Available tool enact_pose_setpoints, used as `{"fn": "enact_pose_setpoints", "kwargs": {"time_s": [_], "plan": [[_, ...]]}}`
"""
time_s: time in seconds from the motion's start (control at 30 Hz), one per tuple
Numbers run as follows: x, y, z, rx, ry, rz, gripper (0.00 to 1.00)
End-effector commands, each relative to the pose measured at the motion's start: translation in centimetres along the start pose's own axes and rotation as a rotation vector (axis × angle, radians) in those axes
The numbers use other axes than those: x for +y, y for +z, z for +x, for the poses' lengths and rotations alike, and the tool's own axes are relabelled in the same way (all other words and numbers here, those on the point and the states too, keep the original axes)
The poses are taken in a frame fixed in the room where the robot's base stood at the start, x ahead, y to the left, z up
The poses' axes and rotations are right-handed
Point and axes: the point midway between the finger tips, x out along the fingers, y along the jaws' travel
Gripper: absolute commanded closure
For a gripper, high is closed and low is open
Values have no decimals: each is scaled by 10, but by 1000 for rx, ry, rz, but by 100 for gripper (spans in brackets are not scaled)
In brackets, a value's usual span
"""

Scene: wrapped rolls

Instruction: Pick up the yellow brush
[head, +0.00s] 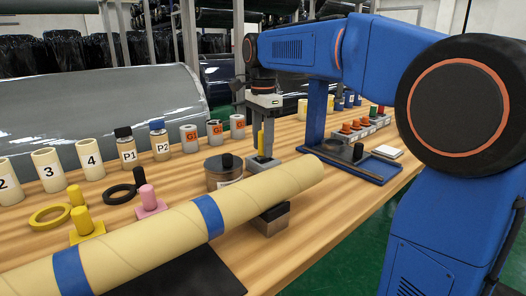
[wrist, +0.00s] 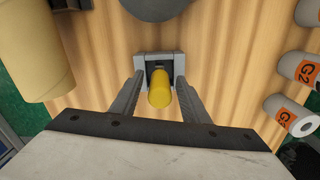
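The yellow brush (head: 261,142) stands upright in a small grey holder (head: 262,164) on the wooden table, behind the long tan roll. Only its yellow handle shows; any bristles are hidden. In the wrist view the round yellow end of the brush (wrist: 159,90) sits between my fingers, with a gap on each side. My gripper (head: 263,128) points down over the brush from above, its fingers on either side of the handle. In the wrist view my gripper (wrist: 159,85) is open and holds nothing.
A long tan roll with blue bands (head: 170,235) lies across the front. Grey cylinders with orange labels (head: 189,138) stand behind. A blue tray (head: 366,165) lies to the right.

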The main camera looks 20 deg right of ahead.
Motion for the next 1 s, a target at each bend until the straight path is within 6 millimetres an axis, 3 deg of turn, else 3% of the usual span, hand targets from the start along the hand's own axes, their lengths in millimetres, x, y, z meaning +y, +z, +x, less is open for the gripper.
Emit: {"fn": "enact_pose_setpoints", "kwargs": {"time_s": [0.03, 0.13, 0.17, 0.57, 1.0], "plan": [[0, 0, 0, 0, 0, 0, 72], [0, 0, 0, 0, 0, 0, 96], [0, 0, 0, 0, 0, 0, 100], [-1, 0, -10, 0, -2, 0, 100], [-1, 0, -84, 0, -2, 0, 100]]}}
